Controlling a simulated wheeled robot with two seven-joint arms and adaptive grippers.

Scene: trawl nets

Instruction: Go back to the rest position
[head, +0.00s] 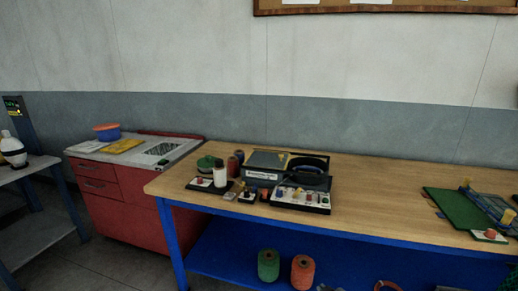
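Neither of my grippers shows in the head view, and no part of my arms is visible. The view looks across a room at a workbench (380,181) with a wooden top and blue legs. On its left half stands a dark device (268,161) with a black round part, and a panel (300,198) with small coloured pieces lies in front of it.
A red drawer cabinet (112,192) stands left of the bench, with a blue-and-orange bowl (107,131) on top. A grey table (30,170) is at the far left. Green (268,265) and orange (302,271) spools stand on the lower shelf. Grey floor shows between cabinet and table.

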